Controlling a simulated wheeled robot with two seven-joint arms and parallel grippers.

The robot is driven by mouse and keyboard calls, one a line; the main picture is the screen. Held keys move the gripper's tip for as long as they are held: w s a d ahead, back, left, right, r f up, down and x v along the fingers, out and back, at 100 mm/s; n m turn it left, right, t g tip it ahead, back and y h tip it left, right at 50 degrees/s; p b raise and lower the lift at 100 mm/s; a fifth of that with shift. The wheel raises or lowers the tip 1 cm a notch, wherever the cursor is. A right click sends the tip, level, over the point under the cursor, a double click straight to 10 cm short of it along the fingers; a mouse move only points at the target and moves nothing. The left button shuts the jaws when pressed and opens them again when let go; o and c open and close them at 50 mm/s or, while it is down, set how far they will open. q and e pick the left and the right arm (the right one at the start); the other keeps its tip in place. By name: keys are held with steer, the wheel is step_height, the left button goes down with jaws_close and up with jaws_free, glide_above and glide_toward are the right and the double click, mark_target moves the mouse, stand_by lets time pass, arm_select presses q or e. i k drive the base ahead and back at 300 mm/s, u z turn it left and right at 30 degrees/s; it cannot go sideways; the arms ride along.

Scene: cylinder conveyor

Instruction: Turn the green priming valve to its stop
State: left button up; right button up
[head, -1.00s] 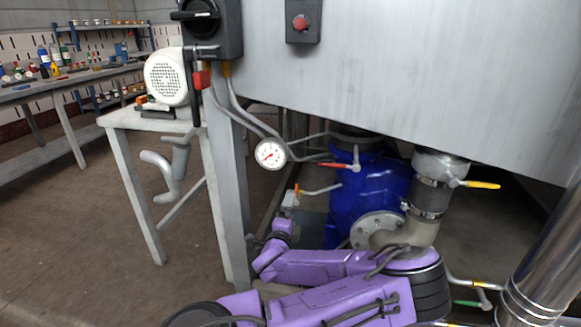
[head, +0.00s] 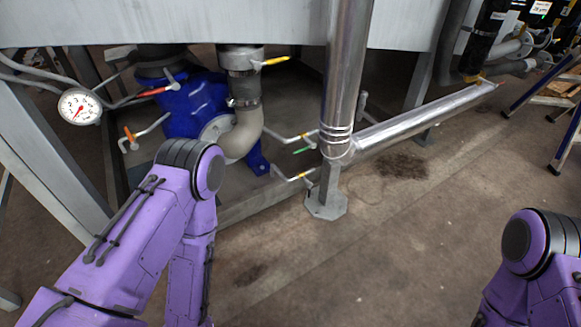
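The green-handled priming valve (head: 303,151) is small in the head view, low beneath the grey tank, just left of the shiny vertical pipe. Its green lever sits between two yellow-handled valves on thin pipes. My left arm comes up from the lower left, its elbow in front of the blue pump, to the left of the green valve. My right arm shows only as a purple joint at the lower right edge. Neither gripper shows in the frame, so their fingers are hidden or out of view.
The blue pump (head: 200,103) and its beige elbow pipe (head: 243,135) stand left of the valve. The shiny pipe (head: 342,75) and its grey foot (head: 326,203) stand to the right. A pressure gauge (head: 79,106) is at left. The floor in front is clear.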

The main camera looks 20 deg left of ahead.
mark_target(304, 149)
steer(key=u, duration=0.8)
steer(key=i, duration=1.1)
steer(key=z, duration=3)
steer(key=k, duration=0.85)
steer(key=u, duration=1.45)
